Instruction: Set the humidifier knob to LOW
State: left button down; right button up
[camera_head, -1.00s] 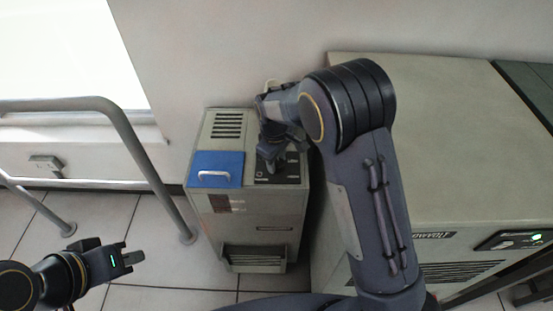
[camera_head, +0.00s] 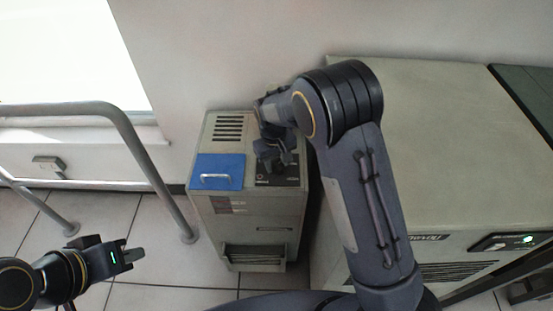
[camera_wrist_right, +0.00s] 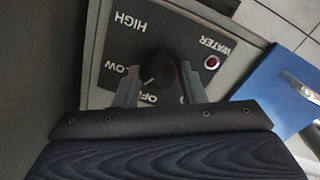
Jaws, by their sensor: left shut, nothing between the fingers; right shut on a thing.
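The humidifier (camera_head: 245,222) is a grey-beige box on the floor against the wall. Its black control panel (camera_head: 284,181) is on top at the right, mostly covered by my right gripper (camera_head: 277,166). In the right wrist view, the round black knob (camera_wrist_right: 158,68) sits between the fingers of my right gripper (camera_wrist_right: 158,84), which is shut on it. LOW (camera_wrist_right: 126,67), HIGH and OFF labels surround the knob; a small pale mark on it faces roughly between LOW and OFF, but its exact direction is hard to tell. My left gripper (camera_head: 138,254) is shut and empty, well away at lower left.
A blue lid (camera_head: 218,165) with a pale handle lies beside the panel. A red WATER light (camera_wrist_right: 212,62) is near the knob. A large beige cabinet (camera_head: 430,130) stands close on the right; a grey metal rail (camera_head: 130,140) stands on the left. Tiled floor lies between.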

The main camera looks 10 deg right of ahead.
aim_at(275, 164)
jog(key=m+p, duration=0.1)
jog(key=m, duration=0.4)
jog(key=shift+d+m+p, duration=0.1)
jog(key=shift+m+p, duration=0.2)
dwell(0.5)
jog(key=o, duration=1)
jog(key=r, duration=0.7)
jog(key=shift+w+a+r+p, duration=0.1)
jog(key=shift+a+r+p, duration=0.15)
jog(key=shift+r+p, duration=0.15)
